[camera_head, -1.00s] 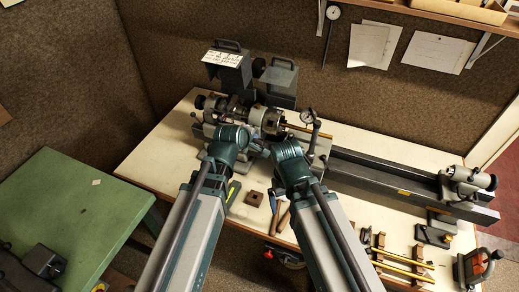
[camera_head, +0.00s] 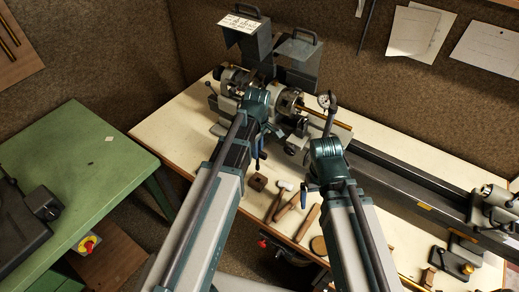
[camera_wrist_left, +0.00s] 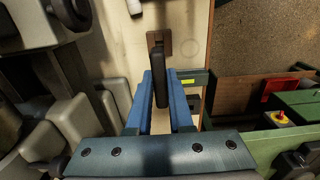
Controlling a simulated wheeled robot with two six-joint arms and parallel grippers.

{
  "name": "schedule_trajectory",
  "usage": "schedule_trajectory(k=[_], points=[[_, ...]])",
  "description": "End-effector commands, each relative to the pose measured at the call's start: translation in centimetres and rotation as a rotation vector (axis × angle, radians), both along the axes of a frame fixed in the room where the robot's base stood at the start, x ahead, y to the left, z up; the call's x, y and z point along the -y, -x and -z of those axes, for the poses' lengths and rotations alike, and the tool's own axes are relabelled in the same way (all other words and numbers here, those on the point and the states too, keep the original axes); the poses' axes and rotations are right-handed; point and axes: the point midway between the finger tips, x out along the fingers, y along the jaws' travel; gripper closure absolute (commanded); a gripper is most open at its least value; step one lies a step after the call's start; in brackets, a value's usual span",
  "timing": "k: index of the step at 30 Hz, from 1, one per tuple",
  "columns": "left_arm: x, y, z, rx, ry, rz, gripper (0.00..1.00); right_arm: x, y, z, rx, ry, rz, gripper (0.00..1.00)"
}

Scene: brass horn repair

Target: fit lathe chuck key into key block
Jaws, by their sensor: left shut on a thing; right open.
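The key block (camera_head: 258,182) is a small brown block with a dark hole, lying on the bench near its front edge. My left gripper (camera_head: 257,158) is shut on the lathe chuck key, above and just behind the block. In the left wrist view the chuck key (camera_wrist_left: 160,75) is a dark bar between the blue fingers, and it partly covers the brown block (camera_wrist_left: 153,38) beyond it. The key's tip is not clear, and I cannot tell whether it touches the block. My right gripper (camera_head: 312,187) is open, low over the bench to the right.
A hammer (camera_head: 283,200) and other wooden-handled tools lie right of the block. The lathe (camera_head: 285,100) stands behind my grippers, with its long bed (camera_head: 400,185) running right. A green table (camera_head: 75,180) stands at the left, across a gap.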

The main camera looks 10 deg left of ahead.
Motion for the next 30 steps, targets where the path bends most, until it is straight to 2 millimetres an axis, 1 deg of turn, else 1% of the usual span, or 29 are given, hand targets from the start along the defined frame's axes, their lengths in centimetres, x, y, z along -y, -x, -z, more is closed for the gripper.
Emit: schedule_trajectory(k=[4, 11, 27, 30], points=[[0.0, 0.0, -0.1, 0.0, 0.0, 0.0, 1.0, 0.0, 0.0, -0.1, 0.0, 0.0, 0.0, 0.0], [0.0, 0.0, 1.1, 0.001, 0.0, 0.0, 1.0, 0.0, 0.0, 1.1, 0.0, 0.0, -0.002, 0.0], [0.0, 0.0, 6.1, 0.001, 0.0, 0.0, 1.0, 0.0, 0.0, 6.1, 0.0, 0.001, -0.005, 0.0], [0.0, 0.0, 5.5, 0.001, 0.0, 0.0, 1.0, 0.0, 0.0, 5.5, 0.0, 0.001, -0.005, 0.0]])
